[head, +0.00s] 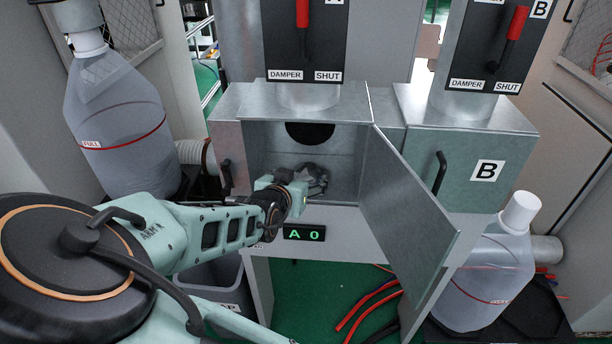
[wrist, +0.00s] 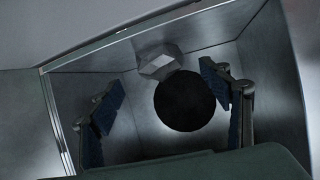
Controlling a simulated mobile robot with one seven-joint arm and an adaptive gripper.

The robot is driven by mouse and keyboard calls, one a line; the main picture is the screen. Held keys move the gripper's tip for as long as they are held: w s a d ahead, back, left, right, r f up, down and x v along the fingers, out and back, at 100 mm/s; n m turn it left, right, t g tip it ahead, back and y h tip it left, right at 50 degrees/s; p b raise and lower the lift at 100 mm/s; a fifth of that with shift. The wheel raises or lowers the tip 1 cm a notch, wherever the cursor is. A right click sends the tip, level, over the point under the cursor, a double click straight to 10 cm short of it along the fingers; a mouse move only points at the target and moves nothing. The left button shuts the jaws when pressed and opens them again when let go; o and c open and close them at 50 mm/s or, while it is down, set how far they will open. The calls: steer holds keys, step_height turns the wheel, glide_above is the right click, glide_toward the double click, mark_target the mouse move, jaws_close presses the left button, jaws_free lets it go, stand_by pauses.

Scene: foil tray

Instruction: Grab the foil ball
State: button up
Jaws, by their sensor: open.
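The foil ball, a light grey faceted lump (wrist: 162,62), shows in the wrist view inside the metal box, beside the edge of a round dark opening. My gripper (wrist: 165,98) is open, one dark padded finger on each side of the picture, with the ball showing between and beyond the fingertips. I see no contact between the fingers and the ball. In the head view my gripper (head: 315,180) reaches into the open left box (head: 345,190); there I cannot clearly tell the ball from the grey gripper parts.
The box door (head: 405,215) stands open to the right. A round dark hole (head: 310,132) is in the back wall. A shut box marked B (head: 465,185) is at right. A display reading A 0 (head: 304,233) sits below the opening. Large bottles stand at left (head: 115,125) and right (head: 485,270).

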mark_target(304, 177)
steer(key=x, duration=0.1)
steer(key=b+x, duration=0.1)
steer(key=x, duration=0.1)
steer(key=shift+f, duration=0.4)
steer(key=shift+x, duration=0.8)
steer(key=shift+r, duration=0.1)
steer(key=shift+c, duration=0.4)
steer(key=c, duration=1.2)
